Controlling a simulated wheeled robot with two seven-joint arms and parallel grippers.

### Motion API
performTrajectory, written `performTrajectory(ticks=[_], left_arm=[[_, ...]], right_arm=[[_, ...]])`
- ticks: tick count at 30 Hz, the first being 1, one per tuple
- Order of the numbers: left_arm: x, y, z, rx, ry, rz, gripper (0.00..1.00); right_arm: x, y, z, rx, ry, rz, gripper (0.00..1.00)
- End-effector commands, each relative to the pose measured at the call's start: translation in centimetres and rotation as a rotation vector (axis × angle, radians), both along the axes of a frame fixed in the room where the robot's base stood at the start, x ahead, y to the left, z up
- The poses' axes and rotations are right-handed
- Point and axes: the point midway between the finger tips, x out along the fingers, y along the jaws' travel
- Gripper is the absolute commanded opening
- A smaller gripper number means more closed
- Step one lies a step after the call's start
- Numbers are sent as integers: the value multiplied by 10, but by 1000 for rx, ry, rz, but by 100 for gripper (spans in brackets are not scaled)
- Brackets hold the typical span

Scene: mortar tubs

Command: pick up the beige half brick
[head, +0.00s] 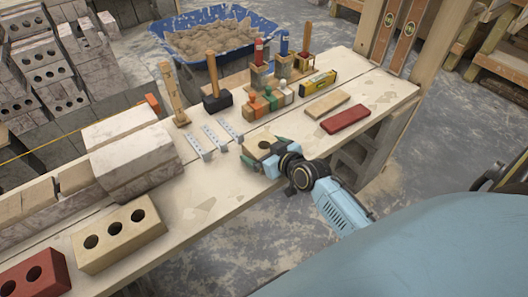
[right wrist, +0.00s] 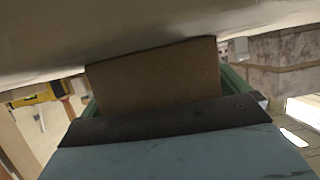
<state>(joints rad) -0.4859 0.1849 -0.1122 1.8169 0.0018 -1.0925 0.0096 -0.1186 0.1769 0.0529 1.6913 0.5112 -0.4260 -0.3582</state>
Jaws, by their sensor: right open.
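The beige half brick (head: 264,142) lies on the wooden bench top, its upper face with a dark hole showing. My right gripper (head: 262,153) is at the brick's near side, low over the bench. Its jaws are open and reach around the brick. In the right wrist view the brick (right wrist: 155,78) fills the space between the two green-edged fingers (right wrist: 163,92), in front of the dark palm. Whether the fingers touch its sides I cannot tell. My left gripper is not in view.
Metal brackets (head: 212,137) lie left of the brick. Small coloured bottles (head: 268,100), a mallet (head: 215,98) and a yellow level (head: 317,83) are behind. A beige tile (head: 327,104) and red tile (head: 345,119) lie right. A beige three-hole brick (head: 120,235) is at the front left.

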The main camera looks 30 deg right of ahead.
Motion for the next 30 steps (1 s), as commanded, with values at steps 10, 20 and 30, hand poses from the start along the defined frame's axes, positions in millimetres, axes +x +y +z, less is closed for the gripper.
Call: performTrajectory(ticks=[10, 20, 30], left_arm=[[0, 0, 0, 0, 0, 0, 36], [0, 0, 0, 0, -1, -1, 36], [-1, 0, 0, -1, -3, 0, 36]], right_arm=[[0, 0, 0, 0, 1, 0, 65], [1, -1, 3, 0, -7, -1, 33], [1, 0, 8, 0, -7, -1, 33]])
